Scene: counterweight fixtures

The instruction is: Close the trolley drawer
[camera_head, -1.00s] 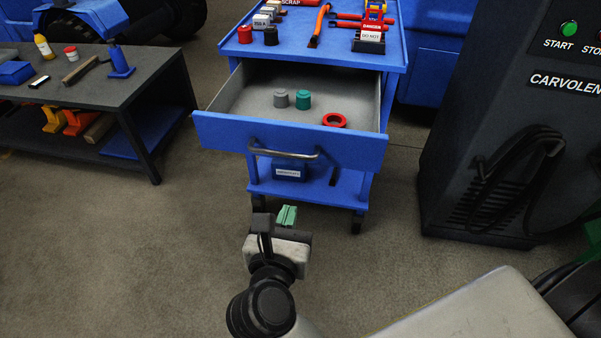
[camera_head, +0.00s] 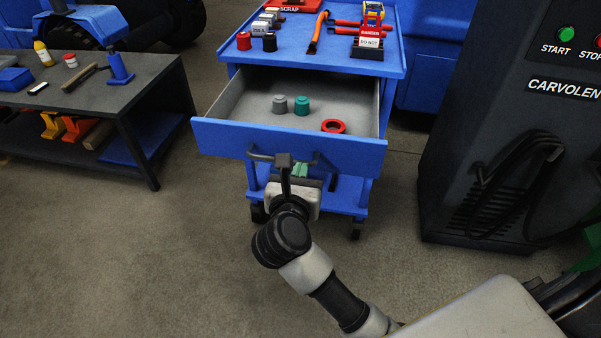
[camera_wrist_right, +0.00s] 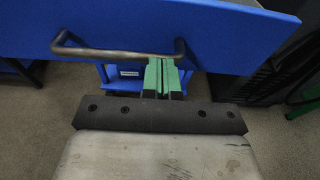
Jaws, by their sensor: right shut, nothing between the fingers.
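The blue trolley (camera_head: 394,60) has its drawer (camera_head: 215,138) pulled out towards me. Inside the open drawer are a grey cylinder (camera_head: 280,104), a teal cylinder (camera_head: 302,106) and a red ring (camera_head: 333,126). A grey bar handle (camera_head: 260,157) crosses the drawer front; it also shows in the right wrist view (camera_wrist_right: 100,52). My right gripper (camera_head: 300,169) is just in front of the drawer front, at the handle's right half. Its green fingers (camera_wrist_right: 162,75) are shut together and empty, close to the handle; I cannot tell whether they touch it. My left gripper is not in view.
A dark workbench (camera_head: 130,85) with bottles and tools stands at the left. A dark machine cabinet (camera_head: 480,130) with a hanging cable stands at the right. Tools and a red sign lie on the trolley top. The floor in front is clear.

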